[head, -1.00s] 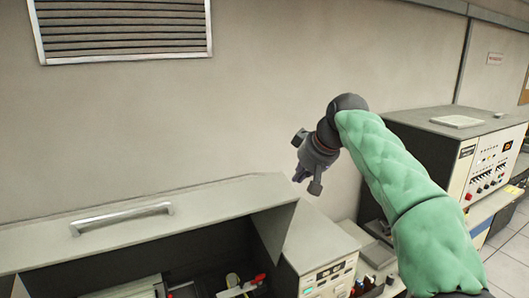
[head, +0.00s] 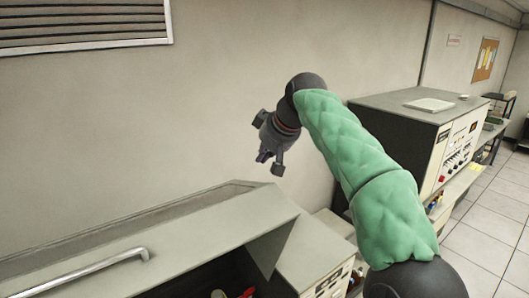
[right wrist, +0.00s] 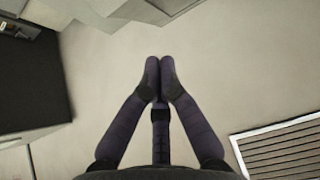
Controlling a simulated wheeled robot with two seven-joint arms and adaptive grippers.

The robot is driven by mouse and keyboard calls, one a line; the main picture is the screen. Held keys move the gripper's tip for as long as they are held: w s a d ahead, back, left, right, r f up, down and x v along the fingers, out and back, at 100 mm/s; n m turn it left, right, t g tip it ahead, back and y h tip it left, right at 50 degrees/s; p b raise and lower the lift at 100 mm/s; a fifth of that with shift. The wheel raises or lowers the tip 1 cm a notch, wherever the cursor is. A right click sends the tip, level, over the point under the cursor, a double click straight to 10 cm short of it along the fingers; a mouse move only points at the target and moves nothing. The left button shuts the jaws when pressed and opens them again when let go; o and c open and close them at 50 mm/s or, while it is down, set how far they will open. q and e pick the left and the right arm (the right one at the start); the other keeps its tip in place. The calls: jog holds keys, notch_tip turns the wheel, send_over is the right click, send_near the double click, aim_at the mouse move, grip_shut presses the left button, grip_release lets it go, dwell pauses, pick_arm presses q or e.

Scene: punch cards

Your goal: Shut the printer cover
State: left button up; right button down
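The printer cover (head: 215,228) is a long grey lid at the lower left of the head view, standing raised over a dark opening. Its metal handle (head: 95,272) runs along the lid and is partly cut off by the frame. My right gripper (head: 264,156) is in the air above the far right part of the cover, in front of the wall, apart from it. In the right wrist view its fingertips (right wrist: 159,78) meet with nothing between them. My left gripper is not in view.
A grey cabinet with a control panel (head: 460,150) stands to the right against the wall. A wall vent (head: 85,25) is at the upper left and also shows in the right wrist view (right wrist: 285,150). Tiled floor (head: 480,235) is clear at the right.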

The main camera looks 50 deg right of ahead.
aim_at(262, 187)
jog(key=p+x, duration=0.1)
jog(key=x, duration=0.6)
jog(key=shift+w+d, duration=0.1)
jog(key=shift+w, duration=0.15)
jog(key=s, duration=0.1)
jog(key=s+a, duration=0.1)
jog(key=s, duration=0.1)
jog(key=shift+s+f, duration=0.15)
jog(key=shift+f, duration=0.1)
jog(key=shift+s+a+f+p, duration=0.15)
jog(key=shift+s+f+p, duration=0.1)
jog(key=shift+s+p, duration=0.05)
